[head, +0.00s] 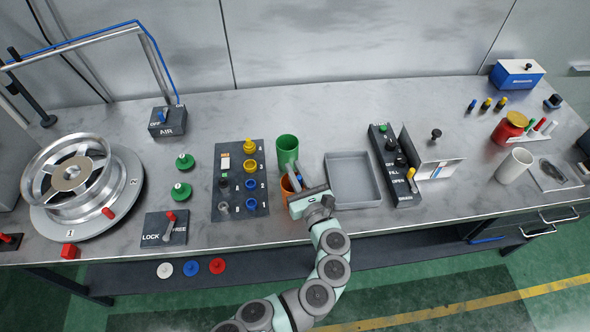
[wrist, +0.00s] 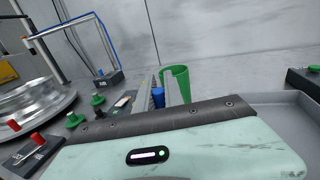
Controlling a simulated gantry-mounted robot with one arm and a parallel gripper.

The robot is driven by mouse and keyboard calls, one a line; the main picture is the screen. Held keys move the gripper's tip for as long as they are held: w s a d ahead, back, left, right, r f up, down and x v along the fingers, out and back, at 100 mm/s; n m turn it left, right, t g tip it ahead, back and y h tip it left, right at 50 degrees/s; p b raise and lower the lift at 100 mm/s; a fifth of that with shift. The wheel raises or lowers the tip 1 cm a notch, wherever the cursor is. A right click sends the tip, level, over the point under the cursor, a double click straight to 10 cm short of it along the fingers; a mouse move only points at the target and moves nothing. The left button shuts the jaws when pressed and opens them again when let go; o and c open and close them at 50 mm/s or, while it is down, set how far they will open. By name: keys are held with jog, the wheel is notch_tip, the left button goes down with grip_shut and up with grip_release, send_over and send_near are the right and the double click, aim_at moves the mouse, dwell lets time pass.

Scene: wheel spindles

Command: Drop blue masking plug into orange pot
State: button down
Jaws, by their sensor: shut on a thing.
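My gripper (head: 295,177) is shut on a blue masking plug (wrist: 158,97), of which only a small part shows between the fingers. In the head view my gripper is over the orange pot (head: 285,188) and hides much of it. I cannot tell how far the plug is above the rim or inside it. The green pot (head: 287,147) stands just behind the orange pot, and it also shows in the wrist view (wrist: 178,82). The orange pot is hidden in the wrist view.
A dark numbered board (head: 238,195) with yellow, blue and grey plugs lies left of the pots. An empty grey tray (head: 353,180) lies to the right, then a switch panel (head: 393,165). A wheel (head: 72,175) on a turntable stands far left.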

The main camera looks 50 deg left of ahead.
jog(key=c, duration=1.4)
grip_release()
jog(key=shift+o, duration=0.2)
jog(key=v, duration=1.1)
